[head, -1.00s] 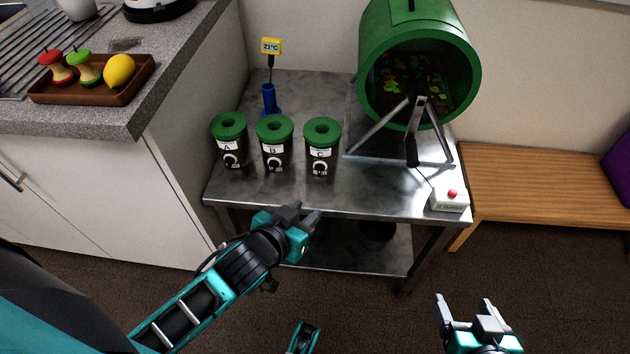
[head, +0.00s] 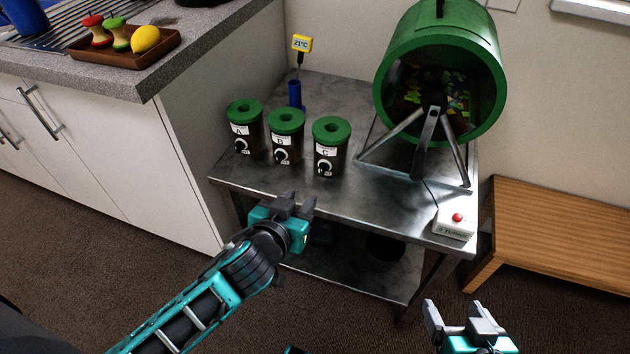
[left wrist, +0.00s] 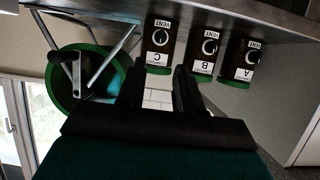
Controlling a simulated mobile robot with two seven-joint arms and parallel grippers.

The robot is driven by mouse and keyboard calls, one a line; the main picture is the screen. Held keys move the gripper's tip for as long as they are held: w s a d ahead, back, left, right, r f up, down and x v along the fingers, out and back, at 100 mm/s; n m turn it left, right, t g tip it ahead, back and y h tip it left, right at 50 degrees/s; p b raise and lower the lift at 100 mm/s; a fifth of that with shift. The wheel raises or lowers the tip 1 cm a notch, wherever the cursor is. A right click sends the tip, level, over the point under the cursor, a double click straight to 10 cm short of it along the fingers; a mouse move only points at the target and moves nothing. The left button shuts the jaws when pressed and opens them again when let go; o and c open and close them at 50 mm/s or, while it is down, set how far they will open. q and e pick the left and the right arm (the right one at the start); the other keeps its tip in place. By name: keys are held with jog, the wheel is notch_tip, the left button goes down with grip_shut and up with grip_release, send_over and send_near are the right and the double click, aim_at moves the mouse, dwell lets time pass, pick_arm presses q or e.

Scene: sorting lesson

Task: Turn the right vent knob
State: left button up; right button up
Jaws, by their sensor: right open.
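Three dark jars with green lids stand in a row on a metal table (head: 345,207): jar A (head: 244,128), jar B (head: 285,138) and jar C (head: 330,146). Each has a round vent knob low on its front: knob A (head: 241,146), knob B (head: 281,155) and knob C (head: 326,167). The left wrist view shows them upside down, with knob C (left wrist: 160,37) nearest the fingers' line. My left gripper (head: 295,205) is open and empty, in front of the table's front edge, apart from the jars. My right gripper (head: 456,312) is open and empty at the lower right.
A green drum (head: 384,100) on a metal stand is right of the jars. A white box with a red button (head: 455,226) sits at the table's right corner. A yellow 21°C thermometer (head: 302,44) stands behind. A counter (head: 120,84) is left, a wooden bench (head: 540,225) right.

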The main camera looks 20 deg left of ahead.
aim_at(322, 173)
pick_arm(q)
jog(key=shift+w, duration=0.15)
jog(key=b+x, duration=0.3)
jog(key=x, duration=0.9)
jog(key=shift+w, duration=0.3)
jog(key=shift+c, duration=0.2)
jog(key=shift+f, duration=0.1)
grip_shut()
